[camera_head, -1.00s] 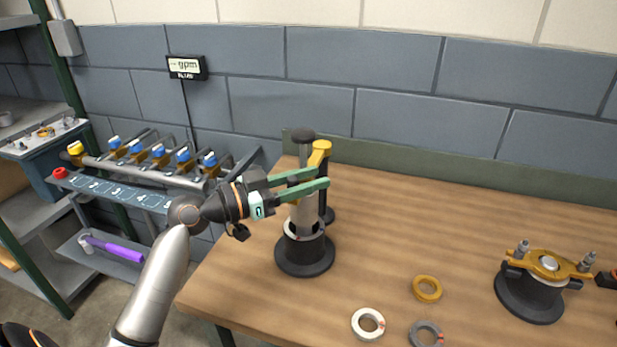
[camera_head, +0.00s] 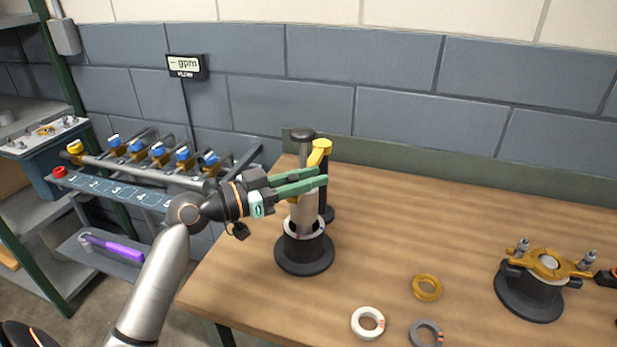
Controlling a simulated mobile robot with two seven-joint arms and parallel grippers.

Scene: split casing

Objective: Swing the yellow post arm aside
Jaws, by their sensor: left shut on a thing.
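The yellow post arm (camera_head: 320,150) tops a dark post (camera_head: 327,208) beside a pale grey upright cylinder (camera_head: 304,216). The cylinder stands in a round black base (camera_head: 304,255) and has a dark cap (camera_head: 303,135) above it. My left gripper (camera_head: 322,177) reaches in from the left at the cylinder's upper part. Its green fingers are shut on the yellow post arm, whose lower part they hide. The exact contact is hidden. My right gripper is not in view.
A white ring (camera_head: 367,322), a yellow ring (camera_head: 427,287) and a grey ring (camera_head: 426,334) lie on the wooden table (camera_head: 440,220). A black fixture with a yellow clamp bar (camera_head: 548,263) stands at the right. A valve rack (camera_head: 150,170) is left of the table.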

